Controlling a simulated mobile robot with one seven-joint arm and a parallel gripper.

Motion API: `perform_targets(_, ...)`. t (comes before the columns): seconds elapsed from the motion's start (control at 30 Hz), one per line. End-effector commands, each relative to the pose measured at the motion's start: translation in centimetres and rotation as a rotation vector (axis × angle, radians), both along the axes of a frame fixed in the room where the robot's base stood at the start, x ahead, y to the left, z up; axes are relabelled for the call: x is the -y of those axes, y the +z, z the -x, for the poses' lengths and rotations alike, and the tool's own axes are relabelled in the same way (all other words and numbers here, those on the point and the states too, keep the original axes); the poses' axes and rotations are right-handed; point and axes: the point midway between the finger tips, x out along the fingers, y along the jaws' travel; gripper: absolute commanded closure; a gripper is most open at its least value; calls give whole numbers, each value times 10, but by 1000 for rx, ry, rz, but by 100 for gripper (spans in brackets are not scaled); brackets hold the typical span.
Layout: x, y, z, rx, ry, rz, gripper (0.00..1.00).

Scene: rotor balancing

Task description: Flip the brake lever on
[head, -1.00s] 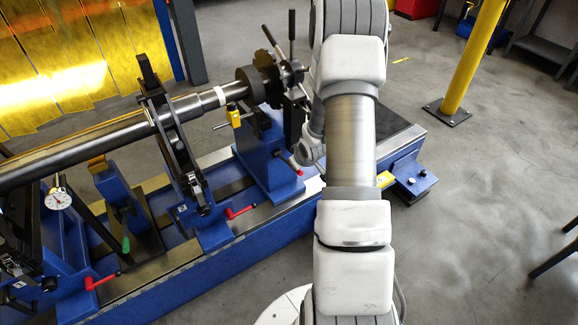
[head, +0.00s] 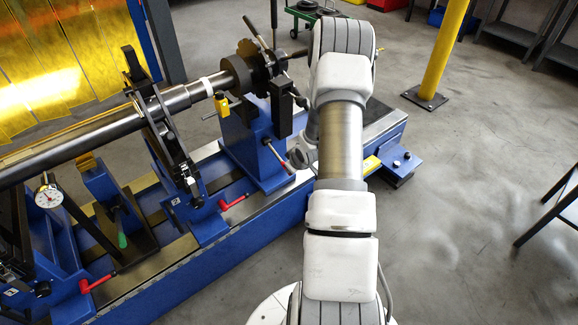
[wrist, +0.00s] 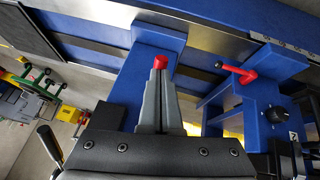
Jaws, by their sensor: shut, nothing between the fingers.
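A silver lever with a red tip (head: 289,171) sits on the front of the blue pedestal (head: 258,150) under the chuck end. A red knob (wrist: 160,62) shows in the wrist view just beyond my fingertips; it looks like this lever's tip. I cannot tell whether they touch. My gripper (wrist: 160,75) is shut and empty, its grey fingers together over the blue pedestal. In the head view my forearm and wrist lie right beside the pedestal, and the fingers are not clear there. No label shows which lever is the brake.
Red clamp handles (head: 233,202) stick out along the blue bed; one also shows right of my fingers in the wrist view (wrist: 238,72). A long shaft (head: 100,135) runs left from the chuck. A yellow post (head: 440,50) and open floor lie to the right.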

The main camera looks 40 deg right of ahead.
Motion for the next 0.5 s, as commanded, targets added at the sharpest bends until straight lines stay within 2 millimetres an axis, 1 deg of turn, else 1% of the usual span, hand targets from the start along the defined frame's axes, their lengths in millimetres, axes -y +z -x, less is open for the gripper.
perform_targets(0.03,0,-5,1,-3,-1,0,100)
perform_targets(0.1,0,-8,0,-2,0,0,100)
perform_targets(0.5,0,-15,0,-4,1,-1,100)
